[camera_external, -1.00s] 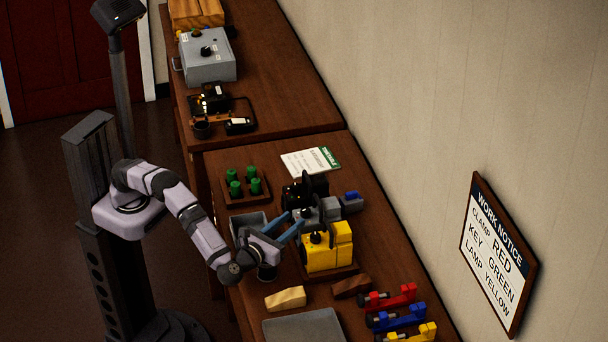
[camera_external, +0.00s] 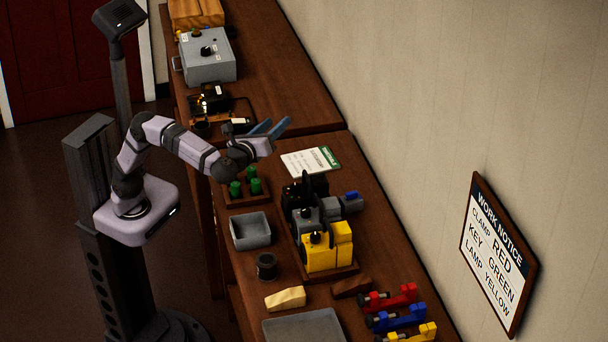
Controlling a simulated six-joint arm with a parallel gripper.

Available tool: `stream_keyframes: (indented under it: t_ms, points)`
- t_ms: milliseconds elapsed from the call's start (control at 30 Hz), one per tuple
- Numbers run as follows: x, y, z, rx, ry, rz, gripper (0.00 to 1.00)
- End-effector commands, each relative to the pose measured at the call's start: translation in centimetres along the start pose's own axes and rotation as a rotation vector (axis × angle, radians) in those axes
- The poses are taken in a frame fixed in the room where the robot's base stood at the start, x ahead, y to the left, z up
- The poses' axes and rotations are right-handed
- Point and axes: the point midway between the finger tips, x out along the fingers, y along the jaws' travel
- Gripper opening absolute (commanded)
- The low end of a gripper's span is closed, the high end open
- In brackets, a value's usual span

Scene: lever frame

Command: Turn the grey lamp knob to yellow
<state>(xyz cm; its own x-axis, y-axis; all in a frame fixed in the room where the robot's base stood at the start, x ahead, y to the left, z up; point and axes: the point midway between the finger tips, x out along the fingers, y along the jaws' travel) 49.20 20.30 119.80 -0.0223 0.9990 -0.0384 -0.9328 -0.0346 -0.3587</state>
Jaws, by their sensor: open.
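Three hand lamps stand in a row in a wooden tray (camera_external: 342,272): a black lamp (camera_external: 312,187) at the back, a grey lamp (camera_external: 330,209) in the middle, and a yellow lamp (camera_external: 328,251) in front. The grey lamp has a dark handle and a blue part on its right side. Its knob is too small for me to tell its setting. My gripper (camera_external: 279,126) is open and empty, with blue fingers pointing right. It is in the air behind and left of the lamps, well apart from them.
A framed notice (camera_external: 497,255) on the wall reads clamp red, key green, lamp yellow. Green-topped pieces (camera_external: 254,186), a grey bin (camera_external: 249,230) and a dark cup (camera_external: 266,266) stand left of the lamps. Red, blue and yellow clamps (camera_external: 398,318) lie at front right.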

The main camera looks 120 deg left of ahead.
Motion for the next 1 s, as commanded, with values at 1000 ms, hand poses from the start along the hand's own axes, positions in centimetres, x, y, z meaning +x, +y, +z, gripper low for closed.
stream_keyframes:
  t_ms: [1000]
  points:
    - [-9.4, 1.3, -19.1, 0.556, 0.514, -0.975, 0.42]
